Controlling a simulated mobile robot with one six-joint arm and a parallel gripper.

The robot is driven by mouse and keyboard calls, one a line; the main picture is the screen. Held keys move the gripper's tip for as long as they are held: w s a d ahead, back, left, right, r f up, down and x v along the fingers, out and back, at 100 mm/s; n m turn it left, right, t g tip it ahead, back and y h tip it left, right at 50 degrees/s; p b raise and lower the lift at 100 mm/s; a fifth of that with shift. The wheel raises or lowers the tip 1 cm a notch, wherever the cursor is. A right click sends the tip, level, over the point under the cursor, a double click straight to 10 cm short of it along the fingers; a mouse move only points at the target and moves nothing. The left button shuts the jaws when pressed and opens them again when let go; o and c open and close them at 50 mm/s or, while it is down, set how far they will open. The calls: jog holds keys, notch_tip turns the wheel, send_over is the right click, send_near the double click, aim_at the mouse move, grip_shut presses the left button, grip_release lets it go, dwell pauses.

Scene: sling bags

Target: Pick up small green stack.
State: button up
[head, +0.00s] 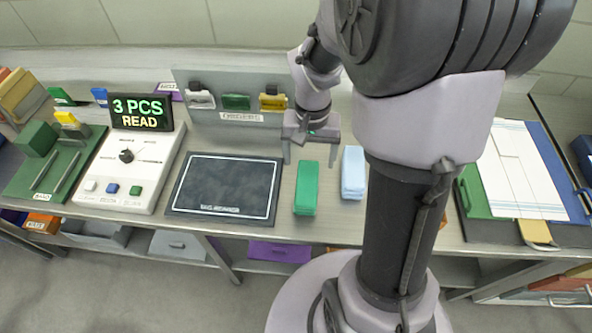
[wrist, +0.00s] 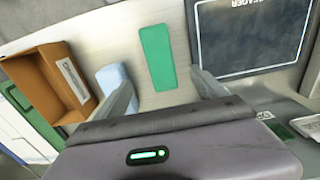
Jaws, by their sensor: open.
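A small green stack (head: 306,188) lies on the counter in the head view, between the dark pad and a light blue stack. In the wrist view the green stack (wrist: 157,58) lies beyond the fingertips, in line with the gap between them. My gripper (head: 306,145) is open and empty, above the counter and behind the green stack, apart from it. In the wrist view its two fingers (wrist: 163,90) are spread wide. The light blue stack (head: 353,172) stands just right of the green one, partly beside my arm; it also shows in the wrist view (wrist: 114,77).
A dark pad (head: 223,186) lies left of the green stack. A white counter box (head: 128,168) with a "3 PCS READ" display (head: 141,112) stands farther left. A grey rack (head: 226,133) is behind. An orange-brown box (wrist: 48,85) shows left in the wrist view.

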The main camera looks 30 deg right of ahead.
aim_at(307, 181)
notch_tip(307, 181, down, 13)
jog(key=b, duration=0.5)
jog(key=shift+a, duration=0.1)
jog(key=shift+r, duration=0.1)
jog(key=shift+c, duration=1.1)
jog(key=c, duration=1.4)
jog(key=shift+r, duration=0.1)
